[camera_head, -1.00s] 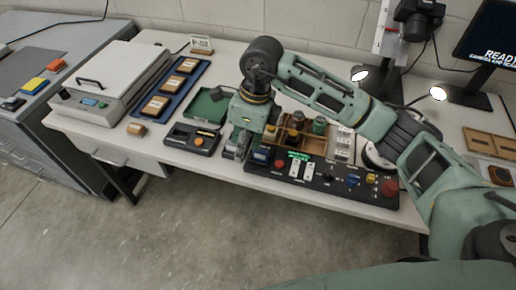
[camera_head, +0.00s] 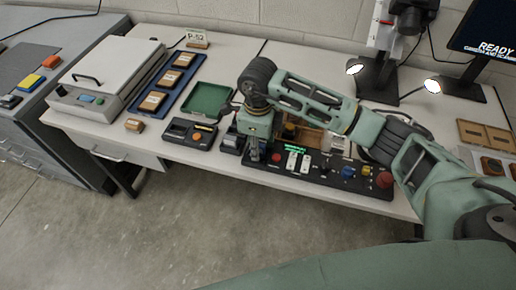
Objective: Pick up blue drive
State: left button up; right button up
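My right gripper (camera_head: 253,150) points down at the left end of the black control panel (camera_head: 320,180), beside its red button (camera_head: 276,157). Its fingers are small and dark here, so I cannot tell whether they are open or shut, or whether they hold anything. I cannot make out a blue drive clearly now; the spot at the panel's left end where a small blue piece showed earlier is covered by the gripper. A blue knob (camera_head: 348,172) shows on the panel's right part. My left gripper is not in view.
A black device with an orange button (camera_head: 197,136) and an empty green tray (camera_head: 207,99) lie left of the gripper. A wooden organizer (camera_head: 312,137) is partly hidden behind my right arm. A blue tray (camera_head: 167,82) holds several framed pieces. Lamps stand at the back right.

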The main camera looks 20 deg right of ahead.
jog(key=shift+c, duration=0.3)
grip_shut()
jog(key=shift+r, duration=0.15)
